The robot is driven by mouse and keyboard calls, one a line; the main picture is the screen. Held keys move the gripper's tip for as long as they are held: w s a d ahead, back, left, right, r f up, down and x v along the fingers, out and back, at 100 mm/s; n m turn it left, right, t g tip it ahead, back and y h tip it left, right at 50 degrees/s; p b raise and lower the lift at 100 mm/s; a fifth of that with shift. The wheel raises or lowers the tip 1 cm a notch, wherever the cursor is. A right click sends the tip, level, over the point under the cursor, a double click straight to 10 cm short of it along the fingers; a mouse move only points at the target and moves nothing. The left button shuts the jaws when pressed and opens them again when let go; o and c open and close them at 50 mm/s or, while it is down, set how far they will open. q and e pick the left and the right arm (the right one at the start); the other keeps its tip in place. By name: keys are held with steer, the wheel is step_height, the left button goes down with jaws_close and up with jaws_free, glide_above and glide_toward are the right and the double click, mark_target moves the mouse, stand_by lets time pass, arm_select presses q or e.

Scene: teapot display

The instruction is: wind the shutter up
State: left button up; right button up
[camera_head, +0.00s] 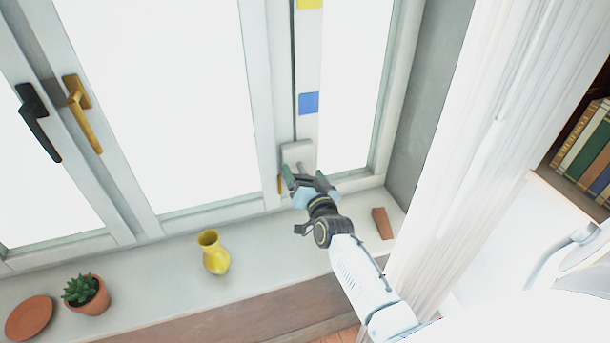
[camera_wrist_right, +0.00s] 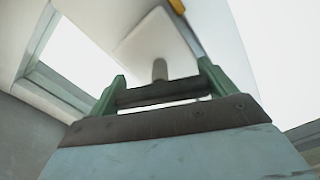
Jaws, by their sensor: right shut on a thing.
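A pale winder box (camera_head: 297,153) sits low on the white window frame, with a dark cord or rod running up from it. A pale strip above it carries a blue square (camera_head: 308,103) and a yellow square (camera_head: 309,3). My right gripper (camera_head: 290,178) is at the underside of the box, shut on the winder handle, which it largely hides. In the right wrist view, a short grey peg (camera_wrist_right: 160,69) comes from the pale box (camera_wrist_right: 155,38) towards the space between my green fingers (camera_wrist_right: 160,86). My left gripper is out of view.
A reddish-brown block (camera_head: 382,223) lies right of my gripper. A white curtain (camera_head: 480,150) hangs at the right, close to my arm.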

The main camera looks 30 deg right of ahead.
stand_by(0.3)
steer(key=o, duration=0.9)
steer(key=shift+c, duration=0.2)
steer(key=v, duration=1.3)
steer(key=shift+s, duration=0.2)
